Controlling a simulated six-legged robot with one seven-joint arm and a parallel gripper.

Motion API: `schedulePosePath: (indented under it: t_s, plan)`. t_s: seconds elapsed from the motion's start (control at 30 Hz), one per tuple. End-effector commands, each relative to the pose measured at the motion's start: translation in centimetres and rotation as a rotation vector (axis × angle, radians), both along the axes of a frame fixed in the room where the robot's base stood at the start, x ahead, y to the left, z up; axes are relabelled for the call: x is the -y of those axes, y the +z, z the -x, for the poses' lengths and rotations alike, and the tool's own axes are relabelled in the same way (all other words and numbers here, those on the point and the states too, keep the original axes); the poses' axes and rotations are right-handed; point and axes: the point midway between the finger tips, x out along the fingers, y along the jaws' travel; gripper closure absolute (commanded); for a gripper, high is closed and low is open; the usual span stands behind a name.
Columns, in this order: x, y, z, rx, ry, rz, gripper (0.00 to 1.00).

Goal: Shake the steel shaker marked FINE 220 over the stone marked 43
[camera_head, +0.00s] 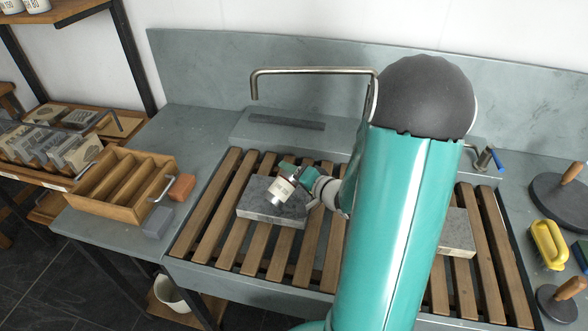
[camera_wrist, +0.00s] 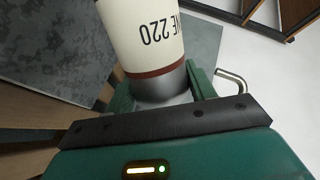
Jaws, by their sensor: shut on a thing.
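The steel shaker (camera_head: 280,190) has a cream label and is tilted over the left grey stone (camera_head: 262,208) on the slatted rack. In the wrist view the shaker (camera_wrist: 150,35) fills the top middle, and its label reads "NE 220" upside down, with a dark red band below. My gripper (camera_head: 287,171) is shut on the shaker; its green fingers (camera_wrist: 155,92) close around the steel part. A second stone (camera_head: 457,234) lies on the rack to the right, partly hidden by my arm. No number is readable on either stone.
A wooden slotted box (camera_head: 122,212) stands left of the rack, beside an orange block (camera_head: 182,187) and a grey block (camera_head: 157,222). A bent metal pipe (camera_head: 310,71) rises behind the rack. Round dark tools (camera_head: 560,200) and a yellow brush (camera_head: 548,243) lie at right.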

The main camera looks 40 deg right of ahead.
Motion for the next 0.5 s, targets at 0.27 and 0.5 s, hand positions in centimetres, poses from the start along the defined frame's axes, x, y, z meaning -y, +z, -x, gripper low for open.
schedulePosePath:
  t_s: [0.27,0.5]
  plan:
    - [-0.1,-1.4,0.0,-0.067,0.000,-0.331,0.69]
    - [-0.1,-2.7,0.0,-0.129,0.001,-0.632,0.69]
